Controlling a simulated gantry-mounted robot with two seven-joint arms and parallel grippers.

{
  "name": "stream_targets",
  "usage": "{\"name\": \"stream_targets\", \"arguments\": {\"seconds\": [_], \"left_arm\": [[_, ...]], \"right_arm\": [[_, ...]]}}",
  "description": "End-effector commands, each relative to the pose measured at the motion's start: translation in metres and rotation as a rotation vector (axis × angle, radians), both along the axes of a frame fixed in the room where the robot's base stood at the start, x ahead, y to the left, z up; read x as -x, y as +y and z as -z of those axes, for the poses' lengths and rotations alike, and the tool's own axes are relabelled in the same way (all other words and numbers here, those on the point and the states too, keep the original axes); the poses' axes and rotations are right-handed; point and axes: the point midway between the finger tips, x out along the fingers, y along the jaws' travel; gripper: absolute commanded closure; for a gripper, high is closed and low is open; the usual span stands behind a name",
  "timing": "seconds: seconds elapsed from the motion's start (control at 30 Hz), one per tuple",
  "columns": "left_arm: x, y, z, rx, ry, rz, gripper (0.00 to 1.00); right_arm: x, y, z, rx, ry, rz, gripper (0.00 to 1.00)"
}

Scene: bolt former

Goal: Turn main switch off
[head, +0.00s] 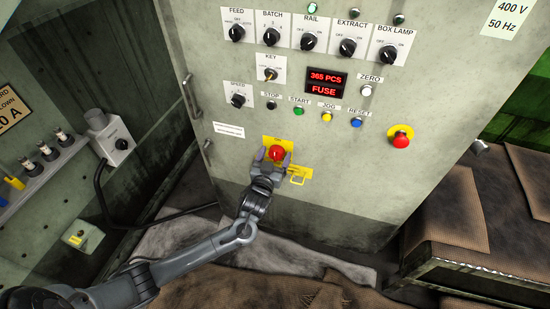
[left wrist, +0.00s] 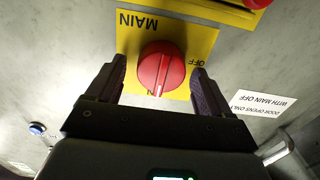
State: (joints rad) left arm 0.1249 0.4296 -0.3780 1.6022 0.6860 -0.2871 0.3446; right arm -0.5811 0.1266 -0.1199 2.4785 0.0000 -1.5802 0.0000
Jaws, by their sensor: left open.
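The main switch is a red round knob (head: 277,152) on a yellow plate on the front of the grey cabinet. In the left wrist view the red knob (left wrist: 161,67) shows upside down on the yellow MAIN plate (left wrist: 203,38). Its pale mark points down, at a partly hidden label ending in N; the OFF label is to the right. My left gripper (head: 274,158) is open, with one finger on each side of the knob. In the left wrist view gaps show between knob and fingers. My right gripper is not in view.
A yellow hasp (head: 299,175) sits just right of the switch. A red emergency button (head: 401,141) on a yellow base is farther right. Rows of black knobs and small buttons are above. A control box (head: 117,140) is on the left wall; a bench (head: 450,215) stands at right.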

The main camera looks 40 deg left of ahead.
Motion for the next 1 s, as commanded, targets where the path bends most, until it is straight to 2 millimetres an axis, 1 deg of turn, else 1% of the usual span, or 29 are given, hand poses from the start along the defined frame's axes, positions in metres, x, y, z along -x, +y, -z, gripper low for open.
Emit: {"name": "stream_targets", "arguments": {"seconds": [0.1,0.33,0.37,0.4,0.7,1.0], "left_arm": [[-0.0029,0.0013,-0.0007,0.0,-0.001,0.0,0.19],[-0.0031,0.0012,-0.0008,0.0,-0.001,0.0,0.19],[-0.0031,0.0012,-0.0007,0.0,-0.001,0.0,0.22],[-0.003,0.0012,-0.0007,0.0,-0.001,0.0,0.29],[-0.0029,0.0011,-0.0006,0.0,-0.001,0.0,0.73],[-0.0026,0.0009,-0.001,0.034,-0.012,0.001,0.74]], "right_arm": [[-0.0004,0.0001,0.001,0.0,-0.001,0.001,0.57],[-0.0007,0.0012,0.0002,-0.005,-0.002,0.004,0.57],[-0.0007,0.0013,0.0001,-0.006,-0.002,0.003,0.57],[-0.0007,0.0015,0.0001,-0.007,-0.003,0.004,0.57],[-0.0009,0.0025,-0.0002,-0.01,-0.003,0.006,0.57],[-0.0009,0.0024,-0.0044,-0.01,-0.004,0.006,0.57]]}}
